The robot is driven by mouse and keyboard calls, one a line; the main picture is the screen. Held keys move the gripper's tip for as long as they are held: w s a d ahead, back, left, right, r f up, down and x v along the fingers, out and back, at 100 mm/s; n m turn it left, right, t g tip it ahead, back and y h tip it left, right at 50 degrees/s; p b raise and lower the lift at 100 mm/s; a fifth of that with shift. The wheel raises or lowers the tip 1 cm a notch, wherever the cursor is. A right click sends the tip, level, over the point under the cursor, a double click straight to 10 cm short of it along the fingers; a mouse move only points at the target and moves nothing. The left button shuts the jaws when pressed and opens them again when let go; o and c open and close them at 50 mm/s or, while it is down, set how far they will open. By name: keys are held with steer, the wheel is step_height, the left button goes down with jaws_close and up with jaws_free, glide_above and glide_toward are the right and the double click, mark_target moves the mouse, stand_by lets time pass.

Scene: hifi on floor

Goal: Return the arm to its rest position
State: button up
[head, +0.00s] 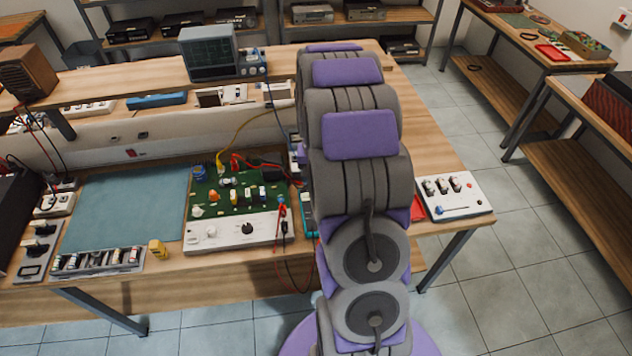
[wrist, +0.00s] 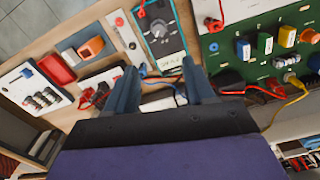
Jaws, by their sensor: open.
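My gripper (wrist: 160,70) shows in the wrist view with its two fingers apart and nothing between them. Past the fingers are a meter with a dial (wrist: 160,28) and some cables on the bench top. In the head view my arm reaches away over the workbench (head: 440,150), right of the green circuit board (head: 235,192). The arm hides my gripper and part of the bench there.
An oscilloscope (head: 208,52) stands on the raised shelf. A white board with components (head: 453,196) lies at the bench's right corner. A blue mat (head: 125,205) lies at left. Cables run beside the circuit board. Tiled floor (head: 530,255) is clear at right.

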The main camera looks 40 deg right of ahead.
stand_by(0.6)
steer(key=s+a+r+n+b, duration=0.1)
steer(key=s+a+r+n, duration=0.1)
steer(key=s+a+r, duration=0.45)
steer(key=s+a+r+n+g+b, duration=0.15)
steer(key=s+a, duration=0.25)
steer(key=a, duration=0.5)
steer(key=s+a+r+n+b, duration=0.1)
steer(key=s+a+r+n, duration=0.25)
steer(key=s+a, duration=0.3)
steer(key=s+a+n, duration=0.1)
steer(key=s+a, duration=0.4)
steer(key=s, duration=0.5)
steer(key=shift+s+r+n+b, duration=0.25)
steer(key=shift+r+n+b, duration=0.1)
steer(key=shift+r, duration=0.1)
steer(key=shift+a, duration=0.1)
steer(key=shift+c, duration=0.2)
steer(key=shift+c, duration=0.8)
